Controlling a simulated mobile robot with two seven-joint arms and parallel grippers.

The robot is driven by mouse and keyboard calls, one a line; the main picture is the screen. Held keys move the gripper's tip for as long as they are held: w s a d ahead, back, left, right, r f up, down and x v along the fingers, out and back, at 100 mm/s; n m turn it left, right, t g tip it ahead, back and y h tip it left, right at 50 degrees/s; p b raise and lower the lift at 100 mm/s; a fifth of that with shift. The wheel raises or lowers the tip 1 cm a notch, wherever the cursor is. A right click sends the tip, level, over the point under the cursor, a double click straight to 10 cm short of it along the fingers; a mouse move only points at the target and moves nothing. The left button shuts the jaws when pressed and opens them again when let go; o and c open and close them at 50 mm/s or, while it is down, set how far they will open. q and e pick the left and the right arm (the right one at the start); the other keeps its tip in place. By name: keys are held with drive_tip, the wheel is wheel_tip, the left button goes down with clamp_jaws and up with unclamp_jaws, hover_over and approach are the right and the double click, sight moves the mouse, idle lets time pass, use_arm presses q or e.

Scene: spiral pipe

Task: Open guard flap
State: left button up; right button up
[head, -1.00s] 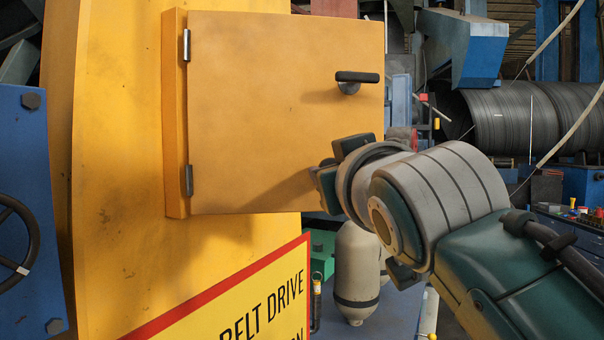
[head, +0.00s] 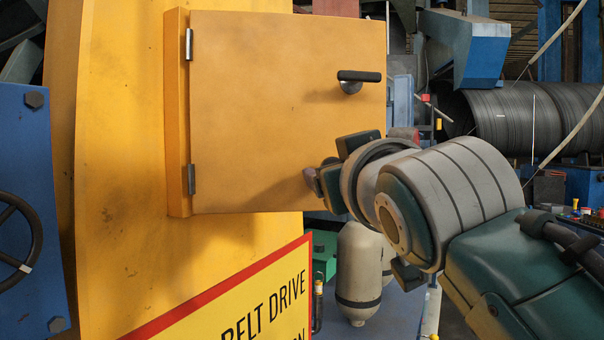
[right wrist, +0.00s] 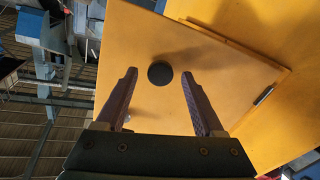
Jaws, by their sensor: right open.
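The yellow guard flap (head: 270,110) is a square door with two hinges on its left edge, and it appears to lie flat on its frame. Its black lever handle (head: 358,78) sticks out near the right edge. My right gripper (head: 309,178) is in front of the flap's lower right part, below and left of the handle in the head view. In the right wrist view, the gripper (right wrist: 159,73) is open. The handle shows there as a dark round end (right wrist: 160,74) lined up between the fingertips. Contact is not visible. My left gripper is not in view.
A yellow housing (head: 110,160) carries the flap, with a "BELT DRIVE" sign (head: 240,305) below it. A blue panel with a handwheel (head: 15,235) stands at the left. A pale cylinder (head: 358,265) stands below my right wrist. A large ribbed pipe (head: 500,115) lies behind.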

drive_tip(key=s+b, duration=0.3)
drive_tip(key=s, duration=0.6)
drive_tip(key=shift+s+d+b, duration=0.15)
drive_tip(key=shift+d+b, duration=0.2)
drive_tip(key=shift+b, duration=0.05)
drive_tip(key=shift+c, duration=0.2)
